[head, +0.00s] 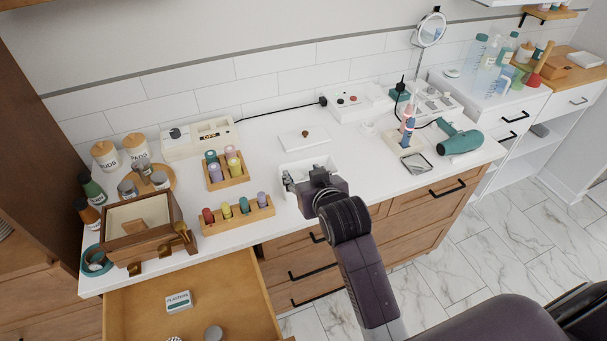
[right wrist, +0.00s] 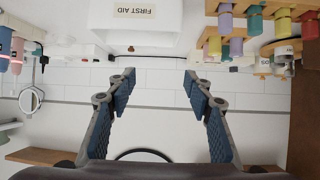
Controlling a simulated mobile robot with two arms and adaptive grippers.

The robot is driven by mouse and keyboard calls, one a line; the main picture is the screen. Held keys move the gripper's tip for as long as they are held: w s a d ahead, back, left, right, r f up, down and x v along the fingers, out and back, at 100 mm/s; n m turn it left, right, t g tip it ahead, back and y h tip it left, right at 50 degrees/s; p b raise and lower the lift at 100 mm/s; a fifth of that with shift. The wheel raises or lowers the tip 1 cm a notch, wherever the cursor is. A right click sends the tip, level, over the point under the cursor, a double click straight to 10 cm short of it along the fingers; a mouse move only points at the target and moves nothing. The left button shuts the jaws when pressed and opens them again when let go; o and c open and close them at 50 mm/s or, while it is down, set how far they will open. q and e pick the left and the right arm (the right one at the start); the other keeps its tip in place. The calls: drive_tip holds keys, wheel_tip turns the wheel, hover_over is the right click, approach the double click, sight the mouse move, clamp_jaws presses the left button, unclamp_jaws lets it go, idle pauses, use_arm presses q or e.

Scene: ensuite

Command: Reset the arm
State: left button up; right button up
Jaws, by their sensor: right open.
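My right arm (head: 362,265) reaches up from the lower right in the head view. Its gripper (head: 305,182) is over the front of the counter, at the near side of a white box (head: 322,162). In the right wrist view, the gripper (right wrist: 158,88) has its two blue-padded fingers spread wide, with only the tiled wall showing between them. A white box labelled FIRST AID (right wrist: 132,13) is at the top of that view, apart from the fingers. The wrist hides part of the white box in the head view. My left gripper is in neither view.
Wooden racks of coloured bottles (head: 238,215) stand left of the gripper. A wooden box (head: 140,246) and an open drawer (head: 225,290) are further left. A white lid (head: 290,139) lies behind; a teal hair dryer (head: 460,141) lies right. Floor (head: 450,270) is clear.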

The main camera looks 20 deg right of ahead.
drive_tip(key=s+f+n+g, duration=0.1)
drive_tip(key=s+f+g, duration=0.25)
drive_tip(key=s, duration=0.65)
drive_tip(key=s+d+f+n+g, duration=0.15)
drive_tip(key=s+f, duration=0.35)
drive_tip(key=s, duration=0.5)
drive_tip(key=s+f+g, duration=0.4)
drive_tip(key=s+f, duration=0.1)
drive_tip(key=s, duration=0.6)
wheel_tip(320, 180, down, 27)
drive_tip(key=b, duration=0.2)
drive_tip(key=s+d+f+g+b, duration=0.2)
drive_tip(key=s+f, duration=1.6)
drive_tip(key=f, duration=0.1)
drive_tip(key=shift+s+d+f+y, duration=0.25)
drive_tip(key=shift+s+d+y, duration=0.05)
